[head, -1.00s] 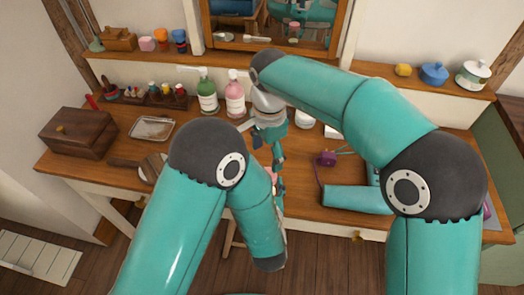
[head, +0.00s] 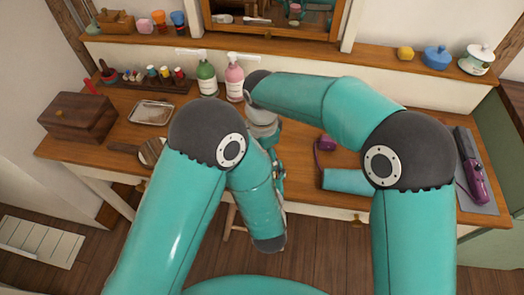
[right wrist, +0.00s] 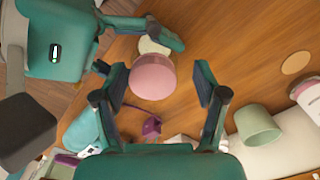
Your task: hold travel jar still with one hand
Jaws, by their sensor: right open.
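In the right wrist view a round pink jar (right wrist: 153,77), which seems to be the travel jar, shows between the fingers of my right gripper (right wrist: 162,84). The fingers are open, with a gap visible on the right side of the jar. A cream round piece (right wrist: 150,46) shows at the jar's far side, close to a finger of my left gripper (right wrist: 148,27). I cannot tell whether that gripper holds it. In the head view my left gripper (head: 278,172) is mostly hidden behind its arm, and the jar is not clearly visible.
Green (head: 207,78) and pink (head: 234,77) pump bottles stand behind the right gripper. A metal tray (head: 152,112) and wooden box (head: 77,117) are at the left. A small purple item (head: 326,143) lies nearby. A purple appliance (head: 471,175) lies on a grey mat at the right.

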